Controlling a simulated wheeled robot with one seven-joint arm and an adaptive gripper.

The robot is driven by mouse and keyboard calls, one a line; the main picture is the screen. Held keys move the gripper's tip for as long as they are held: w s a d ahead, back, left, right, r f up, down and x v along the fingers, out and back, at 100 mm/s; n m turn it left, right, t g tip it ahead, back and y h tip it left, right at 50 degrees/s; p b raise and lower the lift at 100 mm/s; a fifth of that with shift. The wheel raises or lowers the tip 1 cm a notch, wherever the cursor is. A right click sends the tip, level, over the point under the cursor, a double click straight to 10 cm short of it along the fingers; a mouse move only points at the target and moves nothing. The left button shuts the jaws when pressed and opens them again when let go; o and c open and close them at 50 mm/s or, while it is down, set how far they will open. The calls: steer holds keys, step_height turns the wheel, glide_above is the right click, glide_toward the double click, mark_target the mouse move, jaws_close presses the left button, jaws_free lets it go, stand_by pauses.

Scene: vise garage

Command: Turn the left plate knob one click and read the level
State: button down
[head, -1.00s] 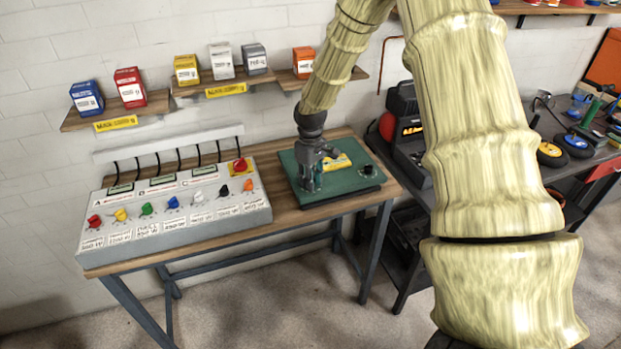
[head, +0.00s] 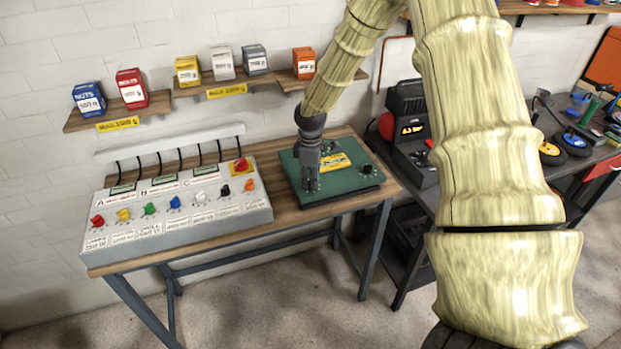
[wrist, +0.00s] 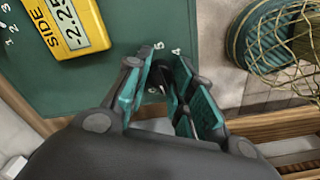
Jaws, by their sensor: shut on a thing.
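The green plate (head: 345,190) lies on the wooden bench. My gripper (head: 311,187) points down over its left part, and in the wrist view its teal-padded fingers (wrist: 172,100) are shut on the dark left plate knob (wrist: 166,76). The fingers hide most of that knob; the numerals 4 and 5 show beside it. The yellow level (head: 336,162) lies on the plate behind the gripper. In the wrist view the level (wrist: 72,25) shows "SIDE" and a reading that looks like -2.25. The right plate knob (head: 367,169) is black and stands free.
A grey panel (head: 180,226) with several coloured knobs fills the bench's left side. Shelves with small boxes (head: 132,88) hang above. A dark workbench (head: 575,170) with tools stands right. In the wrist view, a netted teal object (wrist: 262,50) lies beyond the plate.

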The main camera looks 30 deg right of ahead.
stand_by(0.3)
steer(key=c, duration=1.2)
jaws_free()
steer(key=shift+r, duration=0.15)
step_height(320, 180, up, 12)
steer(key=shift+f, duration=0.1)
